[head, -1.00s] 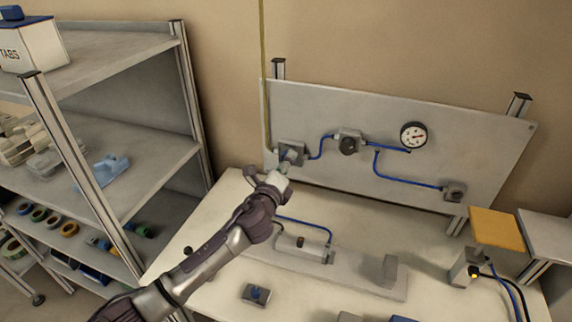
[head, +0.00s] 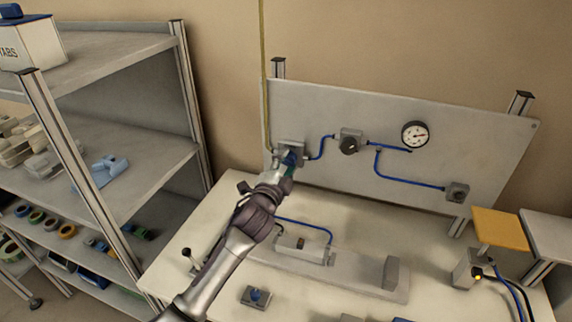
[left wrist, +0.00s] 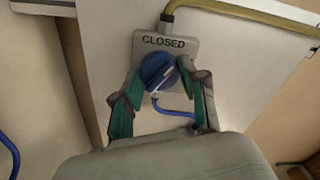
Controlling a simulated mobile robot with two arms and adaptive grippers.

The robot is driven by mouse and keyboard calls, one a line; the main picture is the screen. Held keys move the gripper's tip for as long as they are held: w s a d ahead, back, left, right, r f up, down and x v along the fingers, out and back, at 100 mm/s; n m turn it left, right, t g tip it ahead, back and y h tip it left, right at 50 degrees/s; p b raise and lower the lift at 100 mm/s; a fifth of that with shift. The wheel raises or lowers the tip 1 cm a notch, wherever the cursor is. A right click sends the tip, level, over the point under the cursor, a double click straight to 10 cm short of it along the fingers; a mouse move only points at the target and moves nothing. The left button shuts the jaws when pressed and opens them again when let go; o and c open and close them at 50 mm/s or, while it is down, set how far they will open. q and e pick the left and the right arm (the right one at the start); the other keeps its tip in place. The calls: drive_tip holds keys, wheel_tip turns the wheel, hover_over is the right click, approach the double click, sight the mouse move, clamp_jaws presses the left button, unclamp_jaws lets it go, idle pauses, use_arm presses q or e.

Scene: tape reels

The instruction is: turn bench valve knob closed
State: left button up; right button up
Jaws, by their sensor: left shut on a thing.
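The blue valve knob (left wrist: 157,71) is on a grey plate (left wrist: 180,46) marked CLOSED, in the left wrist view. A pale line on the knob runs diagonally, from lower left to upper right. My left gripper (left wrist: 164,80) has its green-padded fingers on either side of the knob and is shut on it. In the head view the left gripper (head: 285,167) is at the valve on the left of the upright panel (head: 330,110), and its fingers partly hide the knob. My right gripper is in neither view.
The panel also carries a dark round knob (head: 349,145), a pressure gauge (head: 415,134) and blue tubing. A yellow pipe (left wrist: 245,14) reaches the valve. A fixture (head: 300,245) and a small block with a blue knob (head: 256,296) are on the bench. Shelves (head: 130,170) stand at left.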

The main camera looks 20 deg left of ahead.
use_arm(q)
drive_tip(key=n, duration=0.6)
drive_tip(key=shift+p, duration=0.3)
idle(0.4)
drive_tip(key=o, duration=1.1)
drive_tip(key=shift+o, duration=0.2)
drive_tip(key=s, duration=1.2)
drive_tip(key=shift+a, duration=0.25)
drive_tip(key=shift+f, duration=0.1)
